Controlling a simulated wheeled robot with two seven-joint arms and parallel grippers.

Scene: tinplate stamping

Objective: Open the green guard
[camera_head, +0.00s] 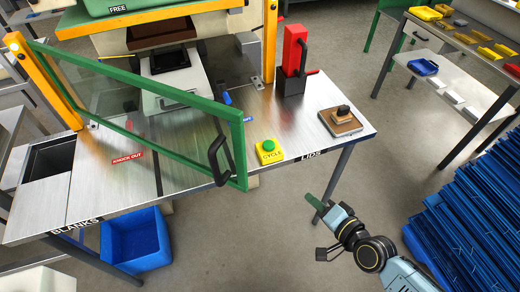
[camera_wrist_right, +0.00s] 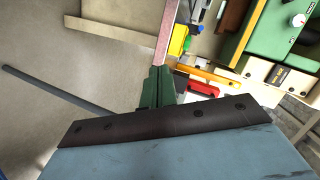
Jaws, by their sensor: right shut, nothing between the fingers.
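The green guard (camera_head: 152,87) is a clear panel in a green frame, joined at its left side to the left yellow post (camera_head: 42,80). Its free right edge stands out over the front of the table, well apart from the right yellow post (camera_head: 269,40). A black handle (camera_head: 218,160) is on the frame near that free edge. My right gripper (camera_head: 316,203) is in front of the table, right of the handle and apart from it. Its green fingers also show in the right wrist view (camera_wrist_right: 158,88), shut and empty. My left gripper is not in view.
The metal table (camera_head: 200,188) carries a yellow box with a green button (camera_head: 269,151), a red and black device (camera_head: 294,62) and a stamp on a brown pad (camera_head: 341,120). A blue bin (camera_head: 137,240) is below. Blue stacked sheets (camera_head: 470,215) stand at right.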

